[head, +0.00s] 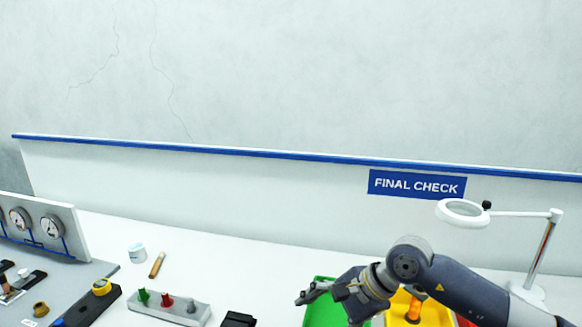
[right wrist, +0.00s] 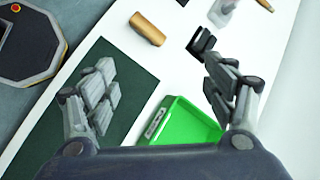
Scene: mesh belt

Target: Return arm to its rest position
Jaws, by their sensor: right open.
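My right arm comes in from the lower right of the head view. Its gripper (head: 312,295) is over the green bin and tilted toward the left. In the right wrist view the two fingers of this gripper (right wrist: 160,85) stand wide apart with nothing between them. My left gripper is in neither view.
A yellow bin (head: 398,304) holding an orange part stands beside the green one. A magnifier lamp (head: 536,260) stands at the right. A grey block with coloured pegs (head: 150,312) and a black holder (head: 238,319) are left. A brown cylinder (right wrist: 147,28) lies near a dark mat (right wrist: 75,120).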

